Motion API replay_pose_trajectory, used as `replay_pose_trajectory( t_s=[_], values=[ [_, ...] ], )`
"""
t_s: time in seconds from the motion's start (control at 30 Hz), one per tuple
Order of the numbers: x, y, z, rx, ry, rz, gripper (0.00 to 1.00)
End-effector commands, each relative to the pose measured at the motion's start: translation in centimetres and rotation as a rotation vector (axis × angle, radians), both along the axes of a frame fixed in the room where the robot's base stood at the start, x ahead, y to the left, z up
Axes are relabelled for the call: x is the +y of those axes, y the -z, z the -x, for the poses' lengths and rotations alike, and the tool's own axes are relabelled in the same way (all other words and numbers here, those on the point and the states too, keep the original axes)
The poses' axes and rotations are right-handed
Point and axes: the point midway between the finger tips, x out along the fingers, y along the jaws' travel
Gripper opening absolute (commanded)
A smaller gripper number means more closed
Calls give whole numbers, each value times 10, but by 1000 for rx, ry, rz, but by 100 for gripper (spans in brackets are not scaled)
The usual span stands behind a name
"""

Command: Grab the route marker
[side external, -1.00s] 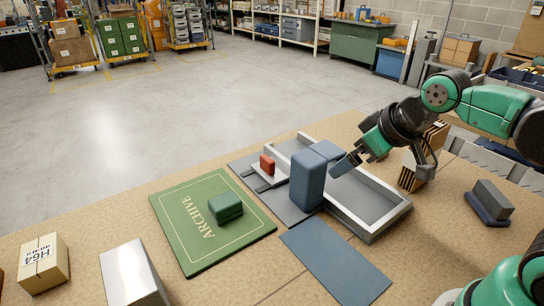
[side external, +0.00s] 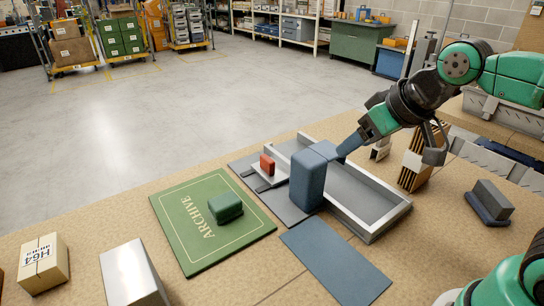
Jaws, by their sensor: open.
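I cannot tell for sure which object is the route marker. A small red block (side external: 267,165) sits on a light holder at the left end of a grey tray (side external: 372,228). A green block (side external: 225,207) lies on the green ARCHIVE mat (side external: 192,236). My gripper (side external: 394,149) is open and empty above the tray's far right side. One finger is close to the rear blue-grey block in the picture; contact is unclear.
A dark grey block on a blue base (side external: 489,203) is at right. A flat blue mat (side external: 336,267), a metal block (side external: 133,273) and a labelled box (side external: 42,262) lie in front.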

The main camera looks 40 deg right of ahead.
Motion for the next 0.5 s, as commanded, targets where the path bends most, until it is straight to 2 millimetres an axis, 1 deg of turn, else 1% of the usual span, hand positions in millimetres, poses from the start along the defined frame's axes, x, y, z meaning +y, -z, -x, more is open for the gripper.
replay_pose_trajectory(
  t_s=[0.03,0.27,0.37,0.47,0.5],
  values=[
    [-9,-2,-7,9,51,11,55],
    [-52,-10,-35,30,309,73,55],
    [-77,-13,-50,26,453,108,55],
    [-109,-16,-68,4,632,156,55],
    [-125,-16,-76,-12,714,177,55]
  ],
)
